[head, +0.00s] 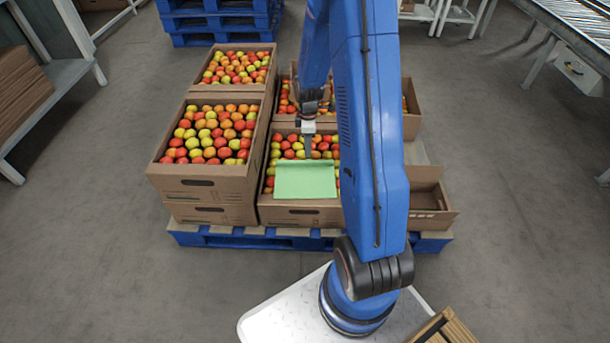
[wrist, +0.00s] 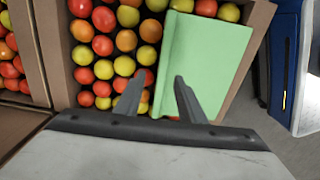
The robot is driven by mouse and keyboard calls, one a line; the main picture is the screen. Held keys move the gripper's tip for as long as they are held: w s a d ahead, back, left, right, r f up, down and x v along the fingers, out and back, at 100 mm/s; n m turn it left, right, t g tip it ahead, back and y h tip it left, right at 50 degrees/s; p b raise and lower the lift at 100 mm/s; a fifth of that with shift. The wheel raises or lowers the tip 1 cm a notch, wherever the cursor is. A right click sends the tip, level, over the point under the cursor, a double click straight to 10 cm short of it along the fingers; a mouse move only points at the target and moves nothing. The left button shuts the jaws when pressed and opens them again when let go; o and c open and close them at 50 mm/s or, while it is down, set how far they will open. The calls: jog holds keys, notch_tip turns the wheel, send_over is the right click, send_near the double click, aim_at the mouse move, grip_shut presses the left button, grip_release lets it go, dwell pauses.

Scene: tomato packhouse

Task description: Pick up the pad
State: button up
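The pad (head: 305,181) is a flat light green sheet lying on the tomatoes in the front middle carton (head: 300,214). In the wrist view the pad (wrist: 208,60) covers the right part of that carton. My gripper (head: 308,152) is at the pad's far edge in the head view. In the wrist view my gripper (wrist: 159,77) is open and empty. One finger is over the pad and the other is over tomatoes, with the pad's edge between them. I cannot tell whether the fingers touch the pad.
Cartons of red, orange and yellow tomatoes (head: 207,134) stand on a blue pallet (head: 250,237). An empty-looking open carton (head: 431,206) is at the right. A roller conveyor (head: 572,25) is at the far right and a shelf (head: 55,80) at the left. Grey floor is clear around.

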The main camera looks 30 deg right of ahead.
aim_at(306, 161)
jog(key=f, duration=0.2)
jog(key=a+f, duration=0.1)
jog(key=f, duration=0.1)
jog(key=shift+s+f, duration=0.1)
jog(key=shift+f, duration=1)
grip_shut()
